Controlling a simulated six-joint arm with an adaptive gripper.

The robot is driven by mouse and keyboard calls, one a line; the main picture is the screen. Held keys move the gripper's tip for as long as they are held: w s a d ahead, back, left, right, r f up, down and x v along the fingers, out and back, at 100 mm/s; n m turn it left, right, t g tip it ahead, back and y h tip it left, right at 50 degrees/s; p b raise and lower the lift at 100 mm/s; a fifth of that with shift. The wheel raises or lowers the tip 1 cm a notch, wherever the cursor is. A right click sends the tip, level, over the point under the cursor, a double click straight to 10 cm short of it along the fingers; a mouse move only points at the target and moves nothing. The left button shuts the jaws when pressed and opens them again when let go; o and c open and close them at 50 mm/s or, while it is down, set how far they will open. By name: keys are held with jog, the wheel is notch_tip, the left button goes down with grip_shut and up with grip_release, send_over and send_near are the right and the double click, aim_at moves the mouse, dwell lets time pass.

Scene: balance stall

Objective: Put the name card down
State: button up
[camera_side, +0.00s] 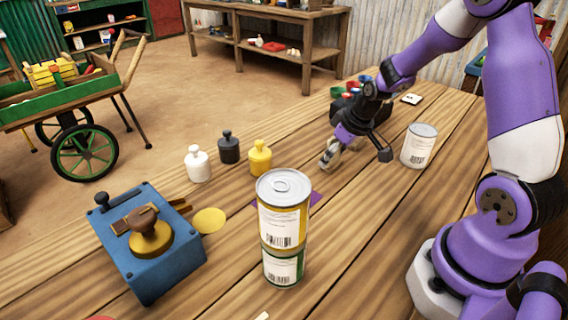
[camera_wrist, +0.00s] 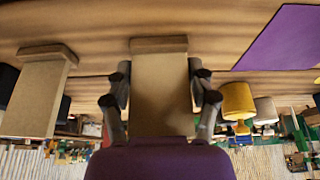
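My gripper (camera_wrist: 160,92) has its two dark fingers on either side of a plain tan name card (camera_wrist: 162,95), close against its edges. The card has a thicker foot at its end, close to the wooden table; I cannot tell whether the foot touches it. A similar tan card (camera_wrist: 35,95) shows at the left of the wrist view. In the side view my gripper (camera_side: 330,158) is low over the far part of the table, left of a white-labelled can (camera_side: 419,146). The held card is hard to make out there.
A yellow can on a green can (camera_side: 283,225) stands in front, beside a purple square (camera_side: 316,198). White (camera_side: 198,164), black (camera_side: 229,148) and yellow (camera_side: 260,158) weights stand left. A blue device (camera_side: 150,250) and a yellow disc (camera_side: 209,220) are near the left edge.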

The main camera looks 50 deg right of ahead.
jog(key=shift+o, duration=0.8)
jog(key=shift+r, duration=0.25)
jog(key=v, duration=1.1)
jog(key=s+a+r, duration=0.2)
jog(key=s+a, duration=0.2)
jog(key=a, duration=0.2)
jog(key=s+a+r+t, duration=0.1)
jog(key=s+a+r, duration=0.2)
jog(key=a, duration=0.4)
jog(key=shift+s+r, duration=0.3)
jog(key=shift+s, duration=0.4)
